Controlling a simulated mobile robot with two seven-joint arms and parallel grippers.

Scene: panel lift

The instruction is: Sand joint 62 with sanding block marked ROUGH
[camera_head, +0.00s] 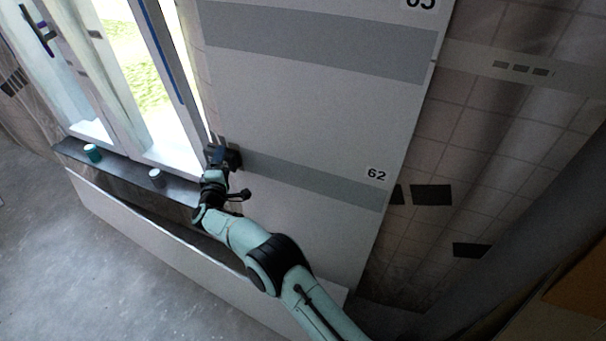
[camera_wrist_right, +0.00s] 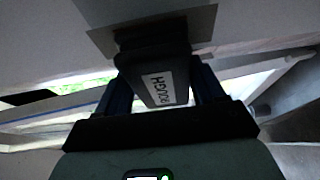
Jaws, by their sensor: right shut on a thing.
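Joint 62 (camera_head: 310,183) is a grey band across the pale wall panel, with the label 62 (camera_head: 376,174) near its right end. My right gripper (camera_head: 222,156) is at the left end of this band, beside the window. In the right wrist view it is shut on a dark sanding block (camera_wrist_right: 150,68), whose white label reads ROUGH, upside down. The block's far end is against or very close to a grey-brown strip (camera_wrist_right: 203,24) on the panel; I cannot tell if they touch. My left gripper is not in view.
Another grey band (camera_head: 320,42) crosses the panel higher up. A dark sill (camera_head: 125,170) under the bright window holds a green cup (camera_head: 92,153) and a grey cup (camera_head: 156,178). A pale board (camera_head: 160,245) stands below the sill. Bare concrete floor (camera_head: 90,270) lies at left.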

